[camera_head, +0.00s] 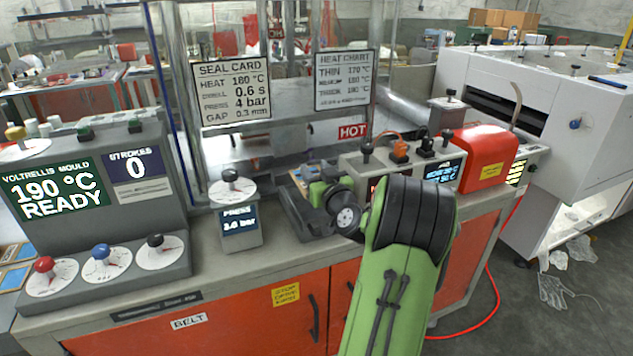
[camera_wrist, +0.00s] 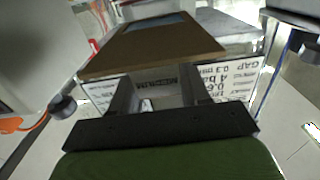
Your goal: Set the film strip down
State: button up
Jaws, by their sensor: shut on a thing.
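The film strip shows in the wrist view as a brown-bordered flat piece (camera_wrist: 150,48) with a pale blue window. It spans the space just beyond my fingertips. A pale piece with upside-down "MEDIUM" lettering lies between the fingers. My gripper (camera_wrist: 158,95) is shut on the film strip. In the head view my gripper (camera_head: 318,180) is above the counter, by a dark grey tray (camera_head: 290,211), with a small brown and blue part of the film strip (camera_head: 301,175) showing behind it. My arm and wrist hide much of the strip and the tray.
The mould console (camera_head: 100,190) stands left. A pressure dial post (camera_head: 238,222) stands just left of the tray. The seal card (camera_head: 233,90) and heat chart (camera_head: 344,82) stand behind. A control box and red unit (camera_head: 478,155) are right. Bare counter (camera_head: 260,262) shows in front.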

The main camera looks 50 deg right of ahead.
notch_tip(320, 180, up, 4)
jog(key=shift+f+p, duration=0.15)
jog(key=shift+p, duration=0.45)
